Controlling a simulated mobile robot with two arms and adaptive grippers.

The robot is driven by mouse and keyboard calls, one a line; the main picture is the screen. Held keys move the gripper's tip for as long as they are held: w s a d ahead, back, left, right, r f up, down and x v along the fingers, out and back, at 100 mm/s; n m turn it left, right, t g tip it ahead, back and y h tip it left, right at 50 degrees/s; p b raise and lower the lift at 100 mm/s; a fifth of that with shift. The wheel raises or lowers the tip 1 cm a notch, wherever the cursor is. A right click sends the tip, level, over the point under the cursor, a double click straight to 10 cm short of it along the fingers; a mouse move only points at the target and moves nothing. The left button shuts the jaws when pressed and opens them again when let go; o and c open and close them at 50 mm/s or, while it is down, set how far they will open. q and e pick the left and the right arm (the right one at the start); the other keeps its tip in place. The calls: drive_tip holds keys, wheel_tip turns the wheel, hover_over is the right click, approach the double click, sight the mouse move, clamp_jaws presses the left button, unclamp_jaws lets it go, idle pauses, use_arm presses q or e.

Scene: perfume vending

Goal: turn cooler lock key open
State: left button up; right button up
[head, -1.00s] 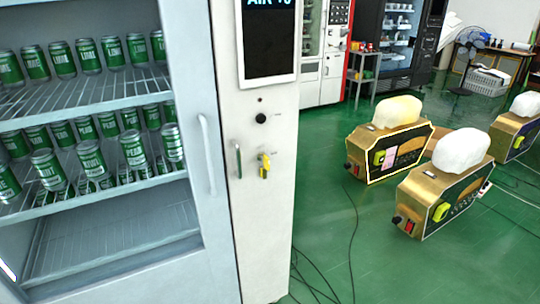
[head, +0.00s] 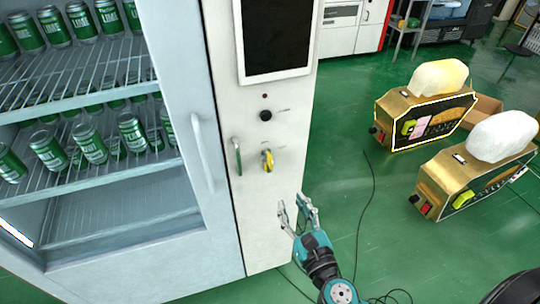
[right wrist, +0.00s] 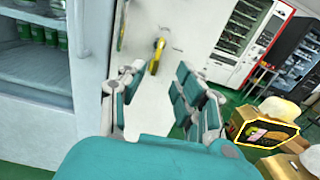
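The cooler (head: 115,255) stands at the left with its glass door and a white handle. Its white side panel (head: 268,215) carries a yellow lock key (head: 268,160), beside a green vertical slot. The key also shows in the right wrist view (right wrist: 157,55), beyond my fingers. My right gripper (head: 297,207) is open and empty, below and right of the key and apart from it. In the right wrist view its two fingers (right wrist: 160,92) are spread wide, with the white panel between them. My left gripper is not in view.
A dark screen (head: 276,35) and a black knob (head: 265,115) are above the key. Cans (head: 92,145) fill the cooler's shelves. Gold machines (head: 425,110) stand on the green floor at right. Black cables (head: 366,200) lie on the floor.

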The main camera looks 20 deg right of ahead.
sight(272, 163)
drive_tip(key=w+p, duration=0.3)
drive_tip(key=w, duration=1.2)
drive_tip(key=shift+w+a, duration=0.15)
drive_tip(key=shift+w+f, duration=0.1)
drive_tip(key=shift+w, duration=0.55)
drive_tip(key=shift+c, duration=0.4)
clamp_jaws()
